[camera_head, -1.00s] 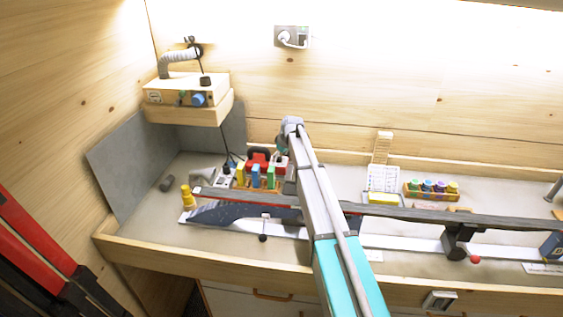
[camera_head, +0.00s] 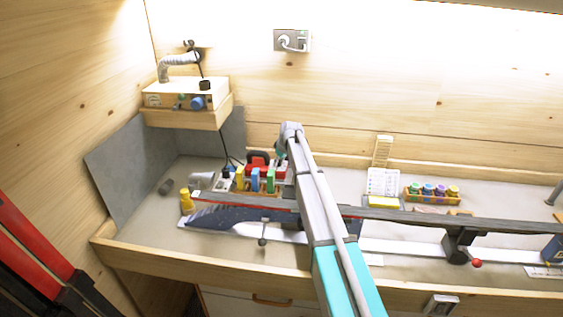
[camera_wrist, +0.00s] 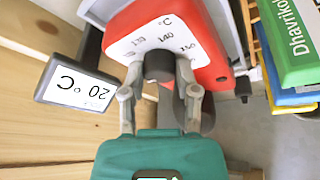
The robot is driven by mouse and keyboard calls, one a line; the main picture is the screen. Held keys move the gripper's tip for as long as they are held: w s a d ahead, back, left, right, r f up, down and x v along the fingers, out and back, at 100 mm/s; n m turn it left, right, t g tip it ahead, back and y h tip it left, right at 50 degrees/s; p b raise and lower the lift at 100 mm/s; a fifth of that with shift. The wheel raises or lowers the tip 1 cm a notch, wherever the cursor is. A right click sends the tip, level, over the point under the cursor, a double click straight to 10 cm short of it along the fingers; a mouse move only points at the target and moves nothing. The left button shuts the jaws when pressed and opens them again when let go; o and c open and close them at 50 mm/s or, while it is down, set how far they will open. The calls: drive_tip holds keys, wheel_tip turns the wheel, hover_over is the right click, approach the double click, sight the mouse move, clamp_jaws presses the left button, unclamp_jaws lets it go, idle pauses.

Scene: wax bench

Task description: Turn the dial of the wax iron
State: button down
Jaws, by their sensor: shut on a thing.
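The red wax iron (camera_wrist: 190,25) fills the top of the wrist view. Its white face carries °C temperature marks and a dark round dial (camera_wrist: 158,66). My gripper (camera_wrist: 160,82) is shut on the dial, with one grey finger on each side. The fingers and the dial hide part of the scale, and I cannot tell the set mark. In the head view the red iron (camera_head: 258,160) stands at the back of the bench, left of my arm. My gripper is mostly hidden there behind the arm.
A small display (camera_wrist: 76,92) reading 20 °C stands left of the iron. Coloured wax blocks, one green (camera_wrist: 293,40), lie right of it. A long ski (camera_head: 400,217) spans the bench in front. A boxed unit (camera_head: 186,93) hangs at the left.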

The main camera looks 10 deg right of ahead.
drive_tip(key=shift+d, duration=0.5)
drive_tip(key=shift+a, duration=0.65)
drive_tip(key=shift+m+t+h, duration=0.3)
drive_tip(key=shift+m+h, duration=0.5)
drive_tip(key=shift+m, duration=1.4)
drive_tip(key=shift+m+h, duration=0.9)
drive_tip(key=shift+m, duration=1.3)
drive_tip(key=shift+c, duration=1.7)
unclamp_jaws()
